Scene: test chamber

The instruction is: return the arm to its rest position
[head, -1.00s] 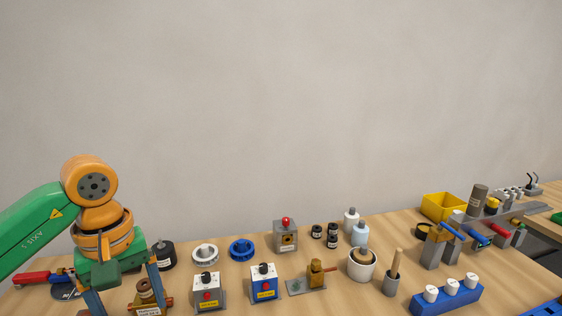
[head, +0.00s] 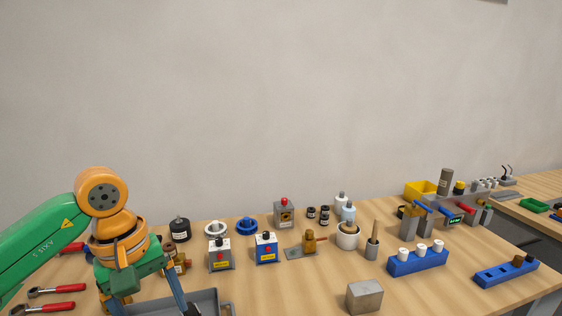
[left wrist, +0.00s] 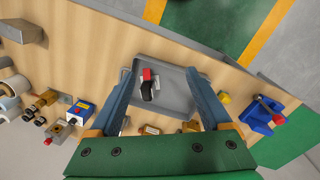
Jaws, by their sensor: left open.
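My left arm comes in from the left in the head view, with its orange wrist and green gripper body. My left gripper (head: 147,302) points down with its two blue fingers spread apart. In the left wrist view the gripper (left wrist: 160,78) is open, with nothing between its fingertips. A grey tray (left wrist: 178,78) lies below and beyond the fingers; it also shows in the head view (head: 222,297), partly hidden by the gripper. A red and black object (left wrist: 146,84) lies in the tray. My right gripper is not in view.
Two small boxes with red knobs, white (head: 219,254) and blue (head: 265,248), stand right of the gripper. A grey metal block (head: 364,296) and a blue rack (head: 417,261) with white pieces stand farther right. Red-handled wrenches (head: 55,308) lie left. The table between tray and block is clear.

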